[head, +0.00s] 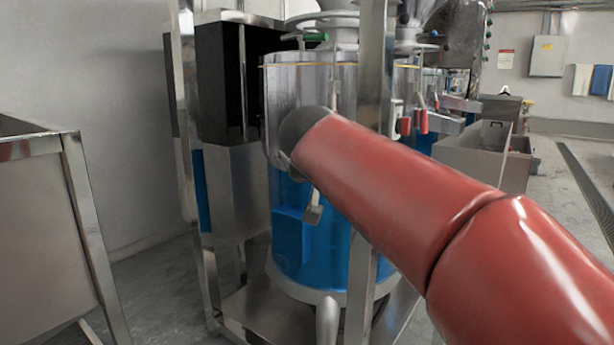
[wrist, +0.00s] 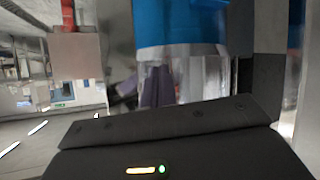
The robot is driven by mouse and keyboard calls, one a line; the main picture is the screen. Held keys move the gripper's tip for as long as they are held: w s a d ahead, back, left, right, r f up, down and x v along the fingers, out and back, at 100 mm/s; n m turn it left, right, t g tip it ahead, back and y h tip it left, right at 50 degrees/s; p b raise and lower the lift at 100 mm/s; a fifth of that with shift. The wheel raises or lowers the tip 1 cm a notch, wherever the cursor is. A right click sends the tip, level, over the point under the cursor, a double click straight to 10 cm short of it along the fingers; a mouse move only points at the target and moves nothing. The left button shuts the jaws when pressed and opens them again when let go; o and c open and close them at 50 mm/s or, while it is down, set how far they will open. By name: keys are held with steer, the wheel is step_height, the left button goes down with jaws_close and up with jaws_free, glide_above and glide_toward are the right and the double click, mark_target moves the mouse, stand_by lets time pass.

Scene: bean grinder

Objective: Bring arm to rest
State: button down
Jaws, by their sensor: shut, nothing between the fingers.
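My gripper (wrist: 170,125) shows in the wrist view as a dark body with small bolts across the bottom of the picture. It is shut and empty. In the head view my red arm reaches from the lower right towards a clear cylindrical vessel (head: 292,85) with a blue lower part (head: 320,255). The arm's dark far end overlaps the vessel in the picture; I cannot tell whether it touches. The gripper's fingers are not clear in the head view. The blue part also shows close by in the wrist view (wrist: 180,25).
A steel frame post (head: 372,60) stands close beside the arm. A steel bin (head: 45,230) is at the left, and a lower metal box (head: 475,150) is at the back right. Open floor (head: 555,200) lies at the right.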

steer(key=s+d+f+n+g+y, duration=0.1)
steer(key=s+d+f+g+y, duration=0.2)
steer(key=s+f, duration=1.05)
steer(key=s+d+f+g, duration=0.3)
steer(key=s+d+f, duration=0.3)
steer(key=s+f, duration=0.7)
step_height(320, 180, up, 14)
steer(key=s+p, duration=0.2)
steer(key=p, duration=1.1)
steer(key=shift+a+p, duration=0.15)
steer(key=shift+p, duration=0.15)
